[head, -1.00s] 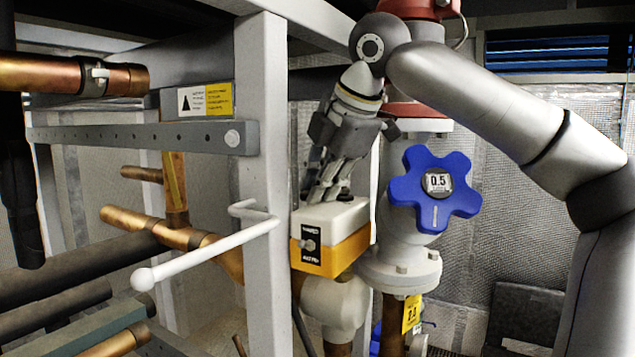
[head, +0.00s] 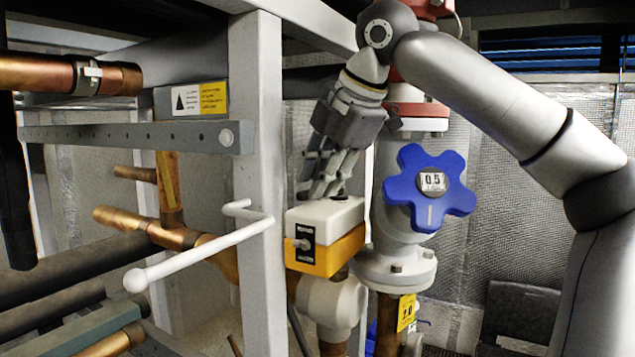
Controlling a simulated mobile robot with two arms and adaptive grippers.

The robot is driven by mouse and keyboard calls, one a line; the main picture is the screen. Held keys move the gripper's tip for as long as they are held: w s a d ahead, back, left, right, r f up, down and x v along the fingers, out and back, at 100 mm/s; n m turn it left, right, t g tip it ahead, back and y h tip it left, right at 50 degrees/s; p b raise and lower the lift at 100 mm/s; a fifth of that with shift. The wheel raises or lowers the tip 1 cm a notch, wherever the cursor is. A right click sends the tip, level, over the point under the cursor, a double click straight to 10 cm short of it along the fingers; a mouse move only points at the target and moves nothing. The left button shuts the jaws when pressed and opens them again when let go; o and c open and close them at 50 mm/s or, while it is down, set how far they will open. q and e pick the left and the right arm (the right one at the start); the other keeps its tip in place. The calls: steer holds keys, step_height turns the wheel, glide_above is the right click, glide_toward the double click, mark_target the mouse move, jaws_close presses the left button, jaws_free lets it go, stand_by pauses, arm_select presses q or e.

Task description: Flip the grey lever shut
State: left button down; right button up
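A light grey rod lever (head: 200,255) with a ball end sticks out to the lower left from the grey upright post (head: 257,180). A white and yellow switch box (head: 325,240) sits right of the post, with a small metal toggle on its front label. My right gripper (head: 322,193) points down just above the box's white top, right of the rod lever and apart from it. Its fingers look slim and close together, and I cannot tell how far they are open. I see nothing held. My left gripper is not in view.
A blue star-shaped handwheel (head: 430,188) marked 0.5 stands right of the box on a grey valve body. A drilled grey rail (head: 120,137) and copper pipes (head: 140,222) fill the left. The space in front of the rod lever looks clear.

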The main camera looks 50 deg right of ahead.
steer(key=v, duration=1)
steer(key=shift+s+a+r, duration=0.15)
steer(key=shift+s+r, duration=0.05)
steer(key=shift+s, duration=0.05)
